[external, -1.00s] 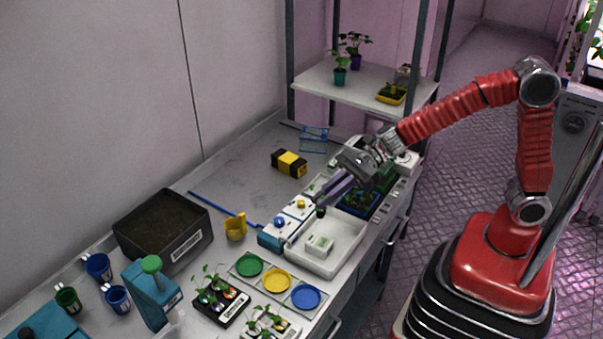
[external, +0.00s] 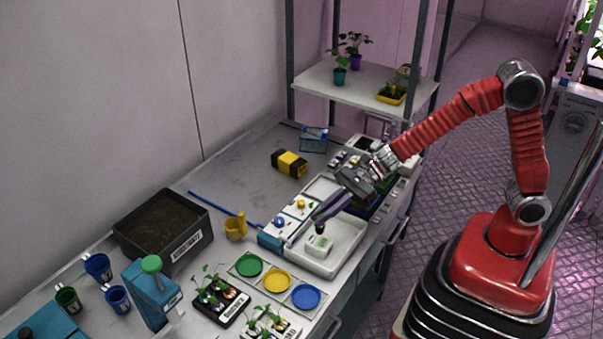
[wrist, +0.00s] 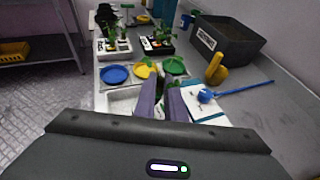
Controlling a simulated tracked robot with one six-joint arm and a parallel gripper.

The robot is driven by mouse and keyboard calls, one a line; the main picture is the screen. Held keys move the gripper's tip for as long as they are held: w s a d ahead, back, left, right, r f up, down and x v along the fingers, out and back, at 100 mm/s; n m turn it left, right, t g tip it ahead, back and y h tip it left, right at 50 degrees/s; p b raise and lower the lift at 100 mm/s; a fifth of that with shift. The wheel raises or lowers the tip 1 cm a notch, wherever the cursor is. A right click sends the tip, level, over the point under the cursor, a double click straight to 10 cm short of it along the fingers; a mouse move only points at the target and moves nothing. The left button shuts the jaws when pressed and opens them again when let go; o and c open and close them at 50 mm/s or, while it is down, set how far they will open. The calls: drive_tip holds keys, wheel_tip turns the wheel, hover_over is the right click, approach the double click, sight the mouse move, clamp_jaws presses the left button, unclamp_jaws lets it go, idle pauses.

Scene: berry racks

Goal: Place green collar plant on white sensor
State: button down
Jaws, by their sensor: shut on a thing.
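My gripper (external: 322,224) reaches down-left over the white tray, its two purple fingers shut on a small dark plant piece (external: 320,231), which I take to be the green collar plant. Its collar colour is hard to make out; a bit of green shows between the fingers (wrist: 161,100) in the wrist view. The white sensor (external: 319,246) is a small white box with a green mark, sitting in the white tray (external: 345,252). The held piece is just above the sensor; I cannot tell whether they touch.
Green (external: 249,264), yellow (external: 276,280) and blue (external: 306,296) discs lie in front of the tray. A blue-and-white device (external: 277,236) stands at its left. Potted seedlings in a black tray (external: 220,307) and a soil box (external: 163,226) are further left.

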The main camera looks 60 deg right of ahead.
drive_tip(key=shift+f, duration=1.85)
drive_tip(key=shift+f, duration=0.1)
drive_tip(key=c, duration=1.8)
unclamp_jaws()
drive_tip(key=shift+s+d+r, duration=0.1)
drive_tip(key=shift+d+r, duration=0.2)
drive_tip(key=shift+d, duration=0.05)
drive_tip(key=v, duration=1.1)
drive_tip(key=shift+s, duration=0.1)
